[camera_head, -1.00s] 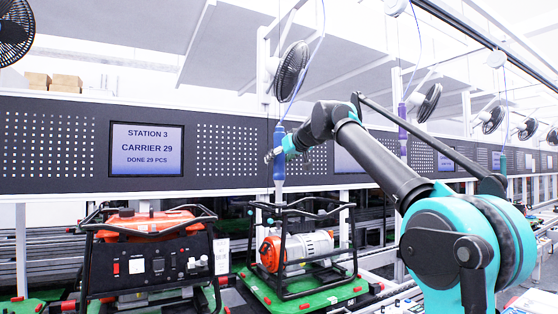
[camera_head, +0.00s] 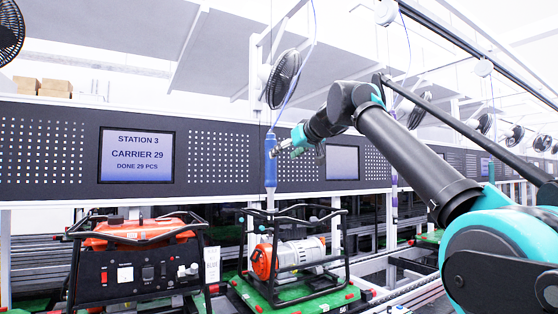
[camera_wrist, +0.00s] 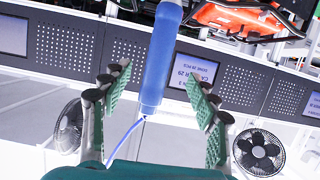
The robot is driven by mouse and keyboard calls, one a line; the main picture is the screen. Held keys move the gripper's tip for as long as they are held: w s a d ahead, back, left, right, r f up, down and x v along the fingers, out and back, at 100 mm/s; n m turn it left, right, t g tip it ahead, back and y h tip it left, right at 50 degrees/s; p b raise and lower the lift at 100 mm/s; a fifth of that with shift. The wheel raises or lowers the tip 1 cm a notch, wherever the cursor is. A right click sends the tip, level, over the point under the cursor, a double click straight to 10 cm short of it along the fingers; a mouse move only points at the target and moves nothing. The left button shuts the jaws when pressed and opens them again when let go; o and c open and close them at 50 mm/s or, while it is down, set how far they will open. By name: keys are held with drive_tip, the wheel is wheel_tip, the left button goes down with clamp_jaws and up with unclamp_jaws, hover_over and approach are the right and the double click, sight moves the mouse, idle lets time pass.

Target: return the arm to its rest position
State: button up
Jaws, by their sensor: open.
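My gripper (camera_head: 297,147) is at the end of my raised arm, in front of the perforated panel, close to the hanging blue tool (camera_head: 271,160) in the head view. In the wrist view my gripper (camera_wrist: 158,100) has its two green-padded fingers spread wide apart. The blue tool (camera_wrist: 160,62) shows between and beyond the fingers there, with clear space on both sides of it. It hangs from a blue hose and is not gripped.
A generator with an orange top (camera_head: 140,232) stands on the line at left. An open-frame machine (camera_head: 290,258) sits on a green pallet (camera_head: 265,300) in the middle. A screen (camera_head: 136,156) reads "STATION 3, CARRIER 29, DONE 29 PCS". A fan (camera_head: 283,78) hangs above the tool.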

drive_tip(key=s+d+f+m+g+h, duration=0.15)
drive_tip(key=d+f, duration=0.25)
drive_tip(key=f, duration=1)
drive_tip(key=s+d+f+m+g+h, duration=0.15)
drive_tip(key=d+f, duration=0.25)
drive_tip(key=f, duration=1)
drive_tip(key=s+d+f+g+h, duration=0.1)
drive_tip(key=s+d+f, duration=0.2)
drive_tip(key=f, duration=1.1)
drive_tip(key=s+d+f+m+g+h, duration=0.1)
drive_tip(key=s+d+f, duration=0.3)
drive_tip(key=s+f, duration=0.4)
drive_tip(key=s+d+f+m+g+h, duration=0.1)
drive_tip(key=s+d+f, duration=0.3)
drive_tip(key=s+f, duration=0.4)
drive_tip(key=s+d+f+m+g+h, duration=0.1)
drive_tip(key=s+d+f, duration=0.3)
drive_tip(key=s+f, duration=0.4)
wheel_tip(320, 180, down, 5)
drive_tip(key=shift+d+m+g+h, duration=0.2)
drive_tip(key=shift+m+g+h, duration=0.1)
drive_tip(key=shift+m+h, duration=0.25)
drive_tip(key=shift+w, duration=0.1)
